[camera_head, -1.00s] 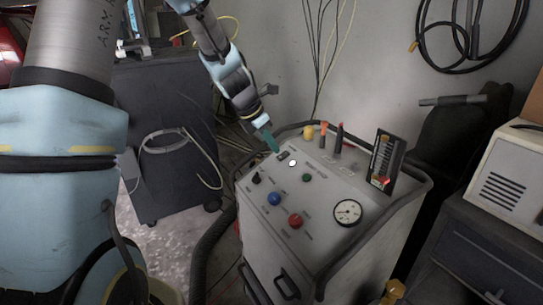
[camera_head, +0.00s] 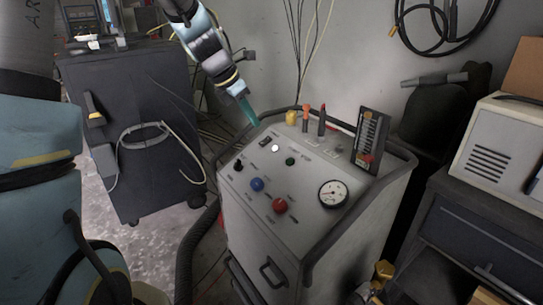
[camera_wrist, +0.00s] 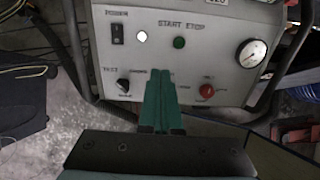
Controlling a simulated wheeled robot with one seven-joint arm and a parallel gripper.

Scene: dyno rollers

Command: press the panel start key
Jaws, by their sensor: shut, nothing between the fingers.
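The panel (camera_head: 309,179) is the sloped grey top of a cabinet; in the wrist view its face (camera_wrist: 225,20) fills the upper part. A START STOP label (camera_wrist: 181,26) sits above a green round key (camera_wrist: 179,42), also in the head view (camera_head: 290,161). A white round key or lamp (camera_wrist: 141,36) is left of it, also in the head view (camera_head: 276,148). In the wrist view the fingertips (camera_wrist: 160,76) cover the blue button.
The panel also has a power rocker (camera_wrist: 117,33), black knob (camera_wrist: 122,85), red knob (camera_head: 280,205), blue button (camera_head: 257,184) and gauge (camera_head: 333,193). Upright coloured handles (camera_head: 306,117) and a display card (camera_head: 370,140) stand at its back. A dark cart (camera_head: 135,120) stands left.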

